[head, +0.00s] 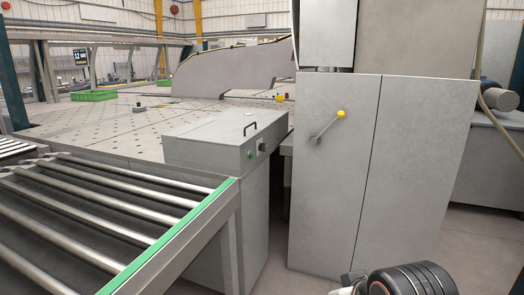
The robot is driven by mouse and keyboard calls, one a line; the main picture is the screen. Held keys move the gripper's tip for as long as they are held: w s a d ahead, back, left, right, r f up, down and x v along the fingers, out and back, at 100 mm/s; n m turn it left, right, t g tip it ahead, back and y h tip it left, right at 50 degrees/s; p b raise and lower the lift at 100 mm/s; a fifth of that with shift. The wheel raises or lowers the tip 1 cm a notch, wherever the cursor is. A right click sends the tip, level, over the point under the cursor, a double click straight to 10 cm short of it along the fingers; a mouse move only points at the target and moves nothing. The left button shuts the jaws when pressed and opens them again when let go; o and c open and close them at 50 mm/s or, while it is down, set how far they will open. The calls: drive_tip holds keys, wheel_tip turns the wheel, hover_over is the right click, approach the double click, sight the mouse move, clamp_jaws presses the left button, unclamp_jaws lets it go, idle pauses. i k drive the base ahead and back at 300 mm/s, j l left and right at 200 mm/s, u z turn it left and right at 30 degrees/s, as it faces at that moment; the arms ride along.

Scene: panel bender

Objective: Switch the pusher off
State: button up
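A grey box-shaped cabinet (212,145) stands at the centre, with a black handle (249,127) on its sloping lid. Its upper front face carries a small green button (251,155) and a dark round knob or switch (262,146). The switch is too small to read its position, and no label is legible. Part of my arm's end, black and rounded with a metal piece at its left, shows at the bottom right edge, well below and to the right of the switch. My gripper's fingertips cannot be made out, and nothing is seen held.
A roller conveyor (100,215) with a green-edged rail fills the lower left. A tall grey cabinet (385,165) with a yellow-knobbed lever (325,127) stands at right, a narrow gap from the box. A perforated table (110,130) and green crate (94,95) lie behind.

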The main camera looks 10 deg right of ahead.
sight(262, 146)
drive_tip(key=i+l, duration=0.45)
drive_tip(key=i+l+u, duration=0.15)
drive_tip(key=i+l, duration=0.7)
drive_tip(key=l, duration=0.2)
drive_tip(key=i+l+u, duration=0.1)
drive_tip(key=i+l, duration=0.3)
drive_tip(key=l, duration=0.15)
